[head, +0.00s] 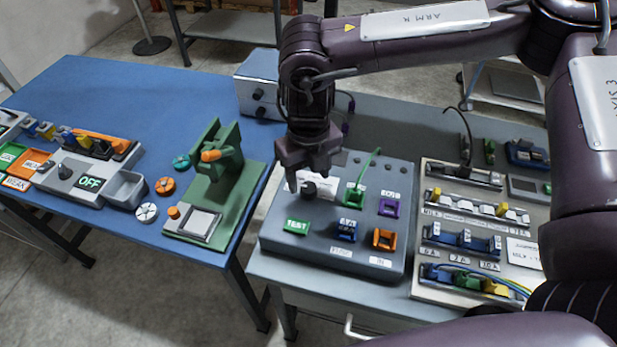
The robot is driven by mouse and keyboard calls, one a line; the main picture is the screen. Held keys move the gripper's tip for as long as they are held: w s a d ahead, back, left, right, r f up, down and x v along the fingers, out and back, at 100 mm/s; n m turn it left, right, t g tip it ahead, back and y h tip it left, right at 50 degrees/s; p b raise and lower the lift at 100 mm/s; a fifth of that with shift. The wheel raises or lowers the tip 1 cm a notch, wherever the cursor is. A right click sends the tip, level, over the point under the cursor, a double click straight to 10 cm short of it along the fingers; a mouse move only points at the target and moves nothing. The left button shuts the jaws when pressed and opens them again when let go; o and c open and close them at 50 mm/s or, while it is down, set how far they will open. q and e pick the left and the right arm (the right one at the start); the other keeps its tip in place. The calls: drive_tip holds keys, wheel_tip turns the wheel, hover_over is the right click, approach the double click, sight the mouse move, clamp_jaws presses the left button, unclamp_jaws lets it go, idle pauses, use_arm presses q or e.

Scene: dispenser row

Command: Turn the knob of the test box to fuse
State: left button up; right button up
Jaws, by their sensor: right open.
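The test box (285,249) is a grey-blue box on the grey bench, with a green TEST label (297,227) and several coloured sockets on its top. A black knob (309,188) sits near its back left, beside a white label that is partly covered. My right gripper (308,182) points down over the knob, with its fingers open at or just around it. I cannot tell whether the fingers touch the knob. The knob's pointer and the writing on the label are too small to read. My left gripper is not in view.
A green lever (368,170) stands up from the box close to the right of my gripper. A panel (425,285) with fuses and wires lies to the right. A green fixture (217,170) and an OFF box stand on the blue table (120,95) to the left.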

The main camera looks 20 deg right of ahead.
sight(309, 187)
drive_tip(key=f, duration=0.4)
drive_tip(key=shift+w+d+p, duration=0.1)
drive_tip(key=shift+w+p, duration=0.25)
drive_tip(key=shift+w, duration=0.05)
drive_tip(key=shift+s, duration=0.2)
drive_tip(key=shift+w, duration=0.1)
drive_tip(key=c, duration=1)
